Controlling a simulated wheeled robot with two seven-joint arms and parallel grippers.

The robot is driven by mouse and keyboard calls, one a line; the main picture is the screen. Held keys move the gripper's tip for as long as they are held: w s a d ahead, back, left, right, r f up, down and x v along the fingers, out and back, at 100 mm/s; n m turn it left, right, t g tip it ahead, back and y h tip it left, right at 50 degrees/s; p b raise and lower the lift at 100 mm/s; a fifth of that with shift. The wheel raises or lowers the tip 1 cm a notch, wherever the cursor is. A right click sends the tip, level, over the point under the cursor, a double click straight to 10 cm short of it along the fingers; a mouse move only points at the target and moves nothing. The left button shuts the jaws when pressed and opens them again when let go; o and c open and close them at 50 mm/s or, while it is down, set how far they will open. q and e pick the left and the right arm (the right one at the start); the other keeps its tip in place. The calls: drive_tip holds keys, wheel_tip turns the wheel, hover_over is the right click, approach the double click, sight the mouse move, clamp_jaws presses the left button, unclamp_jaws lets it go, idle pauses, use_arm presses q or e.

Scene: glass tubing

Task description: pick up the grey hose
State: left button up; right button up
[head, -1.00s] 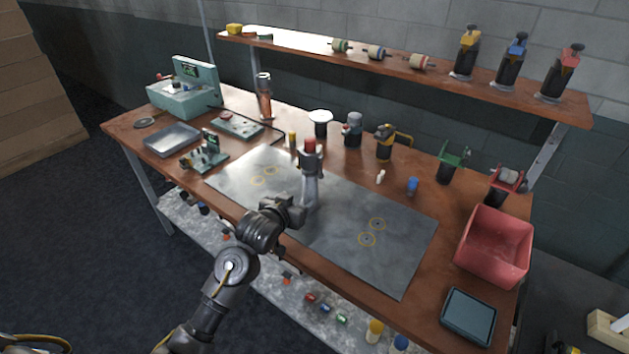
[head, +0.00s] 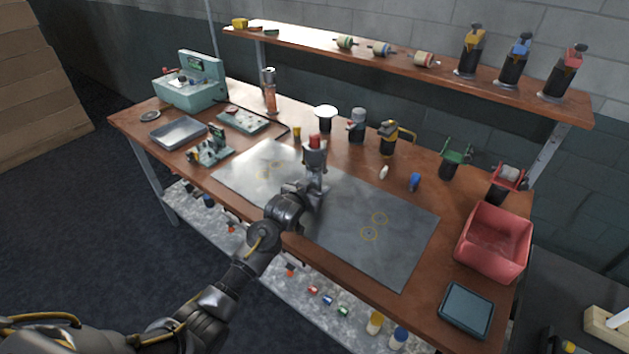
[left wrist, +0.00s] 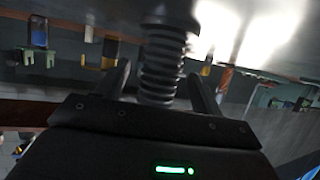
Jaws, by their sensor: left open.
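The grey hose (left wrist: 160,68) is ribbed and shows close up in the left wrist view, between the two fingers of my left gripper (left wrist: 160,92). A gap shows on each side of it, and its near end is hidden behind the gripper body. In the head view an upright grey piece (head: 316,158) with a red top stands on the metal sheet. My left gripper (head: 310,193) is open at its lower part and partly covers it. The hose's ribs cannot be made out there. My right gripper is not in view.
The metal sheet (head: 345,222) is clear to the right. A red bin (head: 492,252) and a dark tray (head: 466,308) stand at the bench's right end. A white-topped piece (head: 325,113) and several clamps stand behind. A teal machine (head: 190,92) is at the far left.

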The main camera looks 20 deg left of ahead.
use_arm(q)
drive_tip(key=shift+x, duration=0.9)
drive_tip(key=shift+r, duration=0.1)
drive_tip(key=c, duration=1.3)
